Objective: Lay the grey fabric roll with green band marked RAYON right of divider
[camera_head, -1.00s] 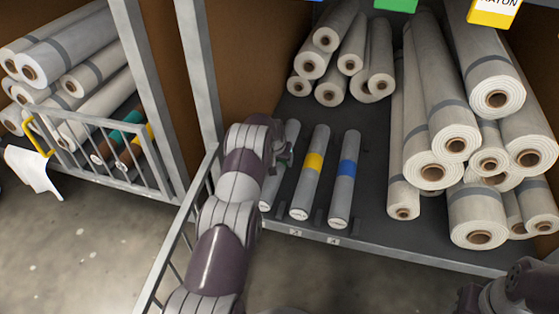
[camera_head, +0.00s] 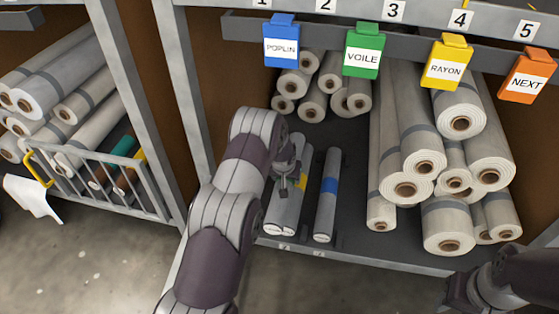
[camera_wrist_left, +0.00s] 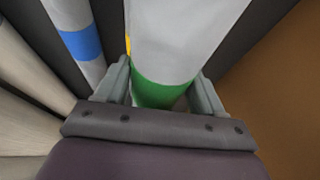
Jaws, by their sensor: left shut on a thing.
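My left gripper (camera_head: 284,182) is shut on the grey roll with the green band (camera_wrist_left: 190,35). In the left wrist view, its fingers (camera_wrist_left: 163,88) sit on either side of the roll at the green band. In the head view, my arm and gripper hide most of this roll, and I cannot tell whether it is lifted. A grey roll with a yellow band (camera_head: 303,184) lies just right of it, partly hidden. A grey roll with a blue band (camera_head: 328,196) lies farther right. The green tag (camera_head: 363,50) reads VOILE; the yellow tag (camera_head: 445,62) reads RAYON. I cannot make out a divider.
Large cream rolls (camera_head: 405,187) are stacked on the right of the shelf, and smaller ones (camera_head: 312,106) at the back. A barred rack (camera_head: 98,182) stands at left.

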